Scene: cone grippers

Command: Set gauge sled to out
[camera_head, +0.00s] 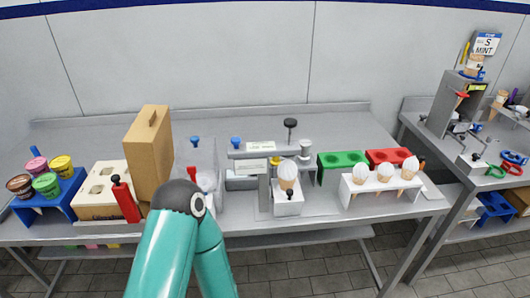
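A grey gauge-like fixture (246,172) stands at the middle of the steel bench, with white label plates and a black knob on a post (290,124) behind it. A white block (288,206), which looks like the sled, sits at its front right, toward the bench's front edge. A cone with a white top (288,172) stands upright on this block. I cannot tell from this view how far the block can slide. A teal arm of mine rises from the bottom and bends near the bench's front edge. Neither gripper shows.
Left are a blue rack (48,196) with coloured tubs, a cream box (98,200), a red bottle (126,201) and a tall brown case (150,152). A clear box (205,160) adjoins the fixture. Right are green (343,160) and red racks (391,157) and a white cone rack (372,191).

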